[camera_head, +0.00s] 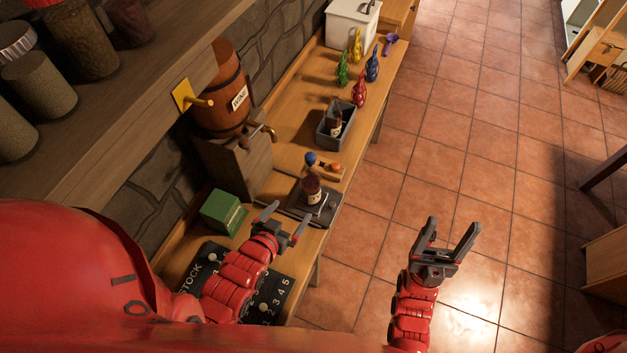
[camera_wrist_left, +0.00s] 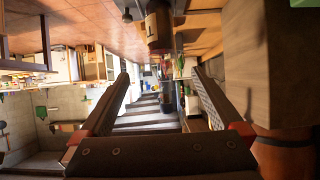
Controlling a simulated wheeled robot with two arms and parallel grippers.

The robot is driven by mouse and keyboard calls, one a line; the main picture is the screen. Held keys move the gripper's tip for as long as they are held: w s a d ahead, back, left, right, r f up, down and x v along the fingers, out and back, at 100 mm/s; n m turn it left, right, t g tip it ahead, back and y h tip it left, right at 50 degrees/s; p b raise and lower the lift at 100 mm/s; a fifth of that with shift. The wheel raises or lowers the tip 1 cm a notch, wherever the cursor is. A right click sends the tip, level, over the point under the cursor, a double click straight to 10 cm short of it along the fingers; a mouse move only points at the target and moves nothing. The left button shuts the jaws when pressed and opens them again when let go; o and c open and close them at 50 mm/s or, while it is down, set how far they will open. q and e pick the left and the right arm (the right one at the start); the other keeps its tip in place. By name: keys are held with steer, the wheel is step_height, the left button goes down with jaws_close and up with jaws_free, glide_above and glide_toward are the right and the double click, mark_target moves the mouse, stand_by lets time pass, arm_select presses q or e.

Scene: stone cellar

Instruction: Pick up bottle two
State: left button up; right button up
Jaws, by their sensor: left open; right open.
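A dark brown bottle (camera_head: 312,187) with a pale label stands upright on a dark flat stand (camera_head: 325,213) on the bench. A second dark bottle (camera_head: 336,127) stands in a grey bin (camera_head: 322,141) further back. I cannot read either label in the head view. In the left wrist view a brown bottle (camera_wrist_left: 158,28) shows a label that looks like a 1. My left gripper (camera_head: 284,220) is open and empty, just nearer than the bottle on the stand and apart from it. My right gripper (camera_head: 452,232) is open and empty over the floor, right of the bench.
A green box (camera_head: 223,212) and a black numbered stock board (camera_head: 262,294) lie near my left arm. A wooden barrel (camera_head: 221,98) with a tap stands by the wall. The tiled floor is open.

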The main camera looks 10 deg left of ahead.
mark_target(307, 190)
arm_select(q)
steer(key=b+x, duration=0.9)
steer(key=x, duration=0.1)
steer(key=shift+s+a+f, duration=0.1)
steer(key=shift+s+f, duration=0.1)
steer(key=shift+f, duration=0.05)
steer(key=shift+w+f+b, duration=0.1)
steer(key=shift+w+b, duration=0.45)
steer(key=shift+w, duration=0.15)
steer(key=shift+w+p, duration=0.45)
steer(key=shift+p, duration=0.05)
steer(key=p+x, duration=0.1)
steer(key=x, duration=0.2)
steer(key=shift+w+f+p, duration=0.3)
steer(key=shift+w+f, duration=0.05)
steer(key=shift+w, duration=0.15)
steer(key=shift+c, duration=0.2)
jaws_close()
